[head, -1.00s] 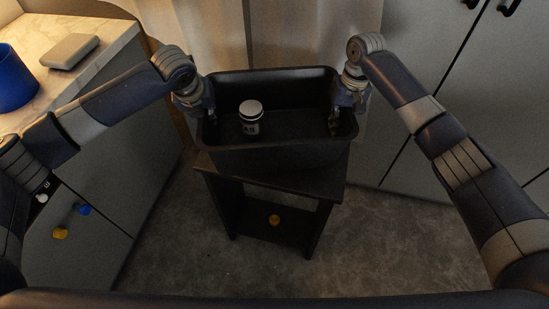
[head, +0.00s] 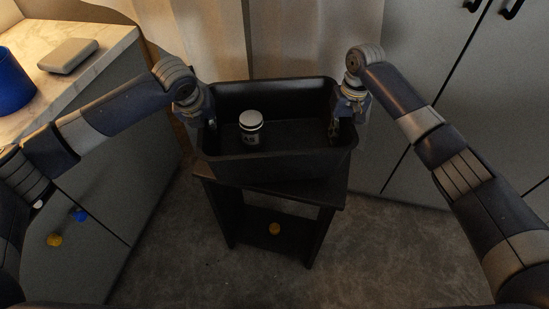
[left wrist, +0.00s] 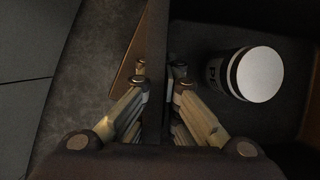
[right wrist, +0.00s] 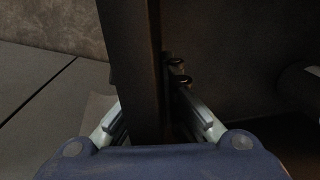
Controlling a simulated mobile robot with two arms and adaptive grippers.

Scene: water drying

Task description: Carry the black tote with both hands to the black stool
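The black tote (head: 270,170) is level above the black stool (head: 326,190), covering most of its top. I cannot tell whether its base touches the stool. My left gripper (head: 203,115) is shut on the tote's left wall; in the left wrist view its fingers (left wrist: 160,78) lie on either side of that wall. My right gripper (head: 343,120) is shut on the right wall, with its fingers (right wrist: 148,85) astride it in the right wrist view; one finger is partly hidden by the wall. A white-lidded jar (head: 251,126) stands inside the tote, nearer its left end.
A marble-topped counter (head: 110,45) with a blue container (head: 12,82) and a grey box (head: 68,56) is at the left. Grey cabinets (head: 425,60) are behind at the right, and a curtain (head: 285,40) is behind the tote.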

